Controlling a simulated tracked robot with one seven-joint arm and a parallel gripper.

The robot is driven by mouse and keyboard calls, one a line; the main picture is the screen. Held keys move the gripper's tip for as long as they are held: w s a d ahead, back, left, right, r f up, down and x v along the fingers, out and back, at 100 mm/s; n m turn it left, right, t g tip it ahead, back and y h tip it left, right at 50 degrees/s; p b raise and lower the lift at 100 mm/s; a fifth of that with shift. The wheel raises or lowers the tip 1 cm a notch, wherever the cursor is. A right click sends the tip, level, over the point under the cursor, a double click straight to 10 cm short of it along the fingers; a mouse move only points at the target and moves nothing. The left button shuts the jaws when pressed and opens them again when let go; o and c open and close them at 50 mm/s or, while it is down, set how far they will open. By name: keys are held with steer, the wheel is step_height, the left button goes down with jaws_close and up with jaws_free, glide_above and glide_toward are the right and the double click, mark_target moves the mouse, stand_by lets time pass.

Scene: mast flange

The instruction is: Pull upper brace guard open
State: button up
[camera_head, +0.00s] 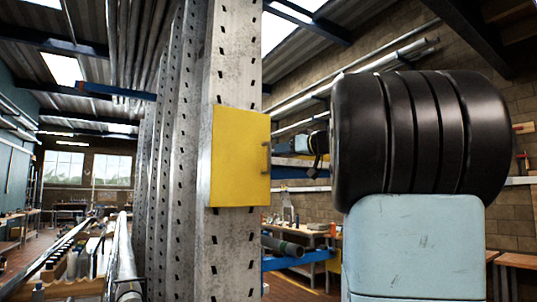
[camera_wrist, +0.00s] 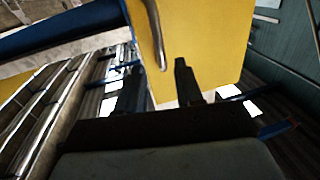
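The upper brace guard (camera_head: 238,157) is a yellow panel lying against the front of the perforated grey mast (camera_head: 228,75). A small dark upright handle (camera_head: 266,160) sits near its right edge. In the wrist view the yellow guard (camera_wrist: 205,40) fills the upper middle, with its curved metal handle (camera_wrist: 154,35) near the left edge. My gripper (camera_wrist: 157,80) is open, its two dark fingers apart with nothing between their tips. The handle's lower end shows just beyond the gap between them. In the head view my gripper (camera_head: 318,143) is right of the guard, apart from it, partly hidden by my arm.
My arm's large black joint blocks the right side of the head view. A blue beam (camera_head: 290,261) runs low behind the mast. Workbenches (camera_head: 303,235) stand at the back. Long pipes (camera_head: 125,250) lie at the lower left.

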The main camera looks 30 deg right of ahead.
mark_target(269, 152)
steer(key=x, duration=0.8)
jaws_close()
stand_by(0.5)
